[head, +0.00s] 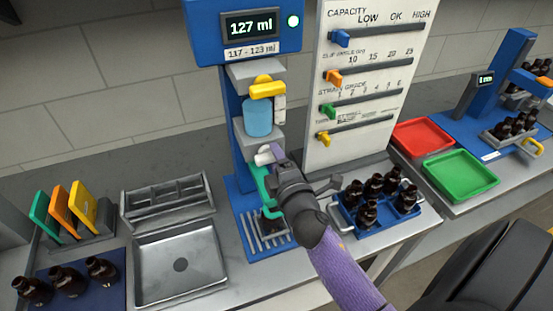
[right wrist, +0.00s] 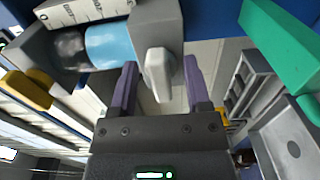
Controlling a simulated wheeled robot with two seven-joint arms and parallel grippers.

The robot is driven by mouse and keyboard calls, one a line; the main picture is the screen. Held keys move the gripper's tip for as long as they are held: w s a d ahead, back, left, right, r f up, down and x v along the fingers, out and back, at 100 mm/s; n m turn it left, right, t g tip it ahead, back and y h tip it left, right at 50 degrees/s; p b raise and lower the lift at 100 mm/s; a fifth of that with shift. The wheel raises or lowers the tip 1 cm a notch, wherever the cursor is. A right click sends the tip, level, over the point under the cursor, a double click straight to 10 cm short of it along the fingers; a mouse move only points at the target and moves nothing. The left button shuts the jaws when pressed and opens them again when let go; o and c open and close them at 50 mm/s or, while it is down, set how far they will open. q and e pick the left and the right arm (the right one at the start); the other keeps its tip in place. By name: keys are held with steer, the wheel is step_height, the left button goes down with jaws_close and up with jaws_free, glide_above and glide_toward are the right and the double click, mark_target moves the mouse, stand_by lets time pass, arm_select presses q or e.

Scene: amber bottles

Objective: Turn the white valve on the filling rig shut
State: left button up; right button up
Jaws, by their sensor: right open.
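The blue filling rig (head: 228,110) stands at the back middle of the bench. Its display (head: 251,24) reads 127 ml, above a label of 117-123 ml, beside a lit green lamp. The white valve (head: 263,158) is on the rig's front, below the light-blue vessel (head: 257,117). My right gripper (head: 271,153) is at the valve. In the right wrist view the valve handle (right wrist: 158,75) lies between the open, purple fingers, with gaps on both sides. A dark bottle (head: 270,223) stands under the rig, partly hidden by my gripper. My left gripper is not in view.
A blue crate of amber bottles (head: 344,217) stands right of my right arm. A white slider panel (head: 350,148) rises behind it. Red (head: 423,134) and green (head: 462,172) trays lie at right. A metal tray (head: 205,280) and grey rack (head: 168,205) stand left.

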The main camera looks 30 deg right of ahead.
steer(key=shift+s, duration=0.1)
steer(key=b+v, duration=0.1)
steer(key=v, duration=0.8)
steer(key=shift+s+b, duration=0.3)
steer(key=shift+s, duration=0.1)
